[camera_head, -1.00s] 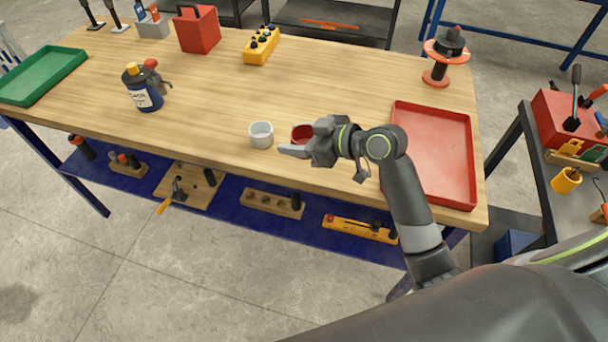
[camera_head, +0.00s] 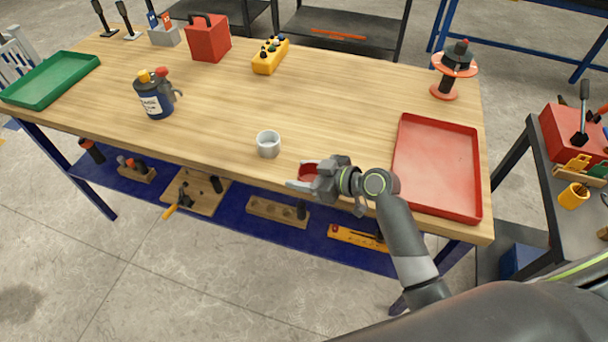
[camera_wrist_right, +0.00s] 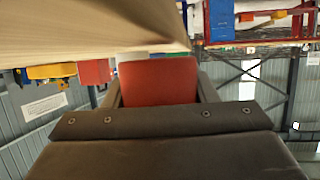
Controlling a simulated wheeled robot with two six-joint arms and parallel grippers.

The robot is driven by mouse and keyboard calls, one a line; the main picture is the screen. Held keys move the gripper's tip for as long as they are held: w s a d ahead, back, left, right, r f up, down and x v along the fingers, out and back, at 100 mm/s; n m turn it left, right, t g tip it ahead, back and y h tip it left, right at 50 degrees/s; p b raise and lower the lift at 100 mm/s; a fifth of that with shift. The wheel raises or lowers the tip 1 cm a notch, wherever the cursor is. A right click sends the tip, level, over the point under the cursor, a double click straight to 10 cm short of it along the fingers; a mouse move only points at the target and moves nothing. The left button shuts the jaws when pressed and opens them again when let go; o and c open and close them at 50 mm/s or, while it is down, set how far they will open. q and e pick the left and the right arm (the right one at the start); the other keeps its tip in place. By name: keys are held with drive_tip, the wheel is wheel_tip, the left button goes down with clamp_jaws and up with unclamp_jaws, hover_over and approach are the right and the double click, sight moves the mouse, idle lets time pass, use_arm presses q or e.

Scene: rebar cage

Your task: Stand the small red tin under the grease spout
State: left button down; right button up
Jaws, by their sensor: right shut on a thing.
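The small red tin (camera_head: 309,171) is between the fingers of my right gripper (camera_head: 305,176), near the table's front edge in the head view. In the right wrist view the red tin (camera_wrist_right: 158,80) fills the space between the two fingers. Whether its base touches the tabletop cannot be told. My left gripper is not in view.
A red tray (camera_head: 437,165) lies right of my arm, and a green tray (camera_head: 50,80) at the far left. A yellow button box (camera_head: 270,55) stands at the back. The wooden tabletop (camera_head: 225,115) is clear between cup and canister.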

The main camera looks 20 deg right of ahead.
drive_tip(key=shift+f, duration=0.4)
drive_tip(key=shift+f+b, duration=0.25)
drive_tip(key=shift+b, duration=0.1)
drive_tip(key=o, duration=1)
drive_tip(key=shift+c, duration=0.2)
drive_tip(key=shift+r, duration=0.1)
